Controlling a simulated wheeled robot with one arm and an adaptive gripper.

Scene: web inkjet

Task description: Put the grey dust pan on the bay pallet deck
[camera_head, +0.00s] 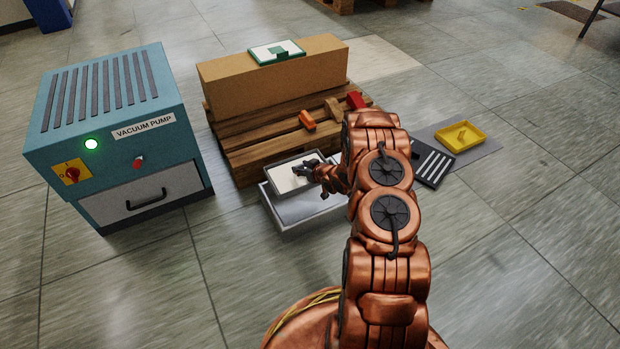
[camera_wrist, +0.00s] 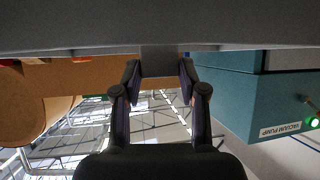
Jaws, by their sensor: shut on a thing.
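The grey dust pan (camera_head: 283,181), a shallow tray with a pale inside, is held at the near edge of the pallet in the head view. My gripper (camera_head: 302,170) is shut on it. In the wrist view the pan's grey surface (camera_wrist: 90,28) spans the top, and my gripper (camera_wrist: 160,68) meets it. The wooden bay pallet (camera_head: 262,137) lies just behind the pan; its front deck boards are bare at left. From this angle the pan overlaps a light grey bin (camera_head: 290,224) below it; the gap between them is hard to judge.
A long cardboard box (camera_head: 235,92) fills the pallet's back, with a green-and-white item (camera_head: 277,51) on top. An orange block (camera_head: 307,120), a wooden piece (camera_head: 334,109) and a red block (camera_head: 356,100) lie on the deck's right. The vacuum pump (camera_head: 110,130) stands left; a yellow tray (camera_head: 460,139) lies right.

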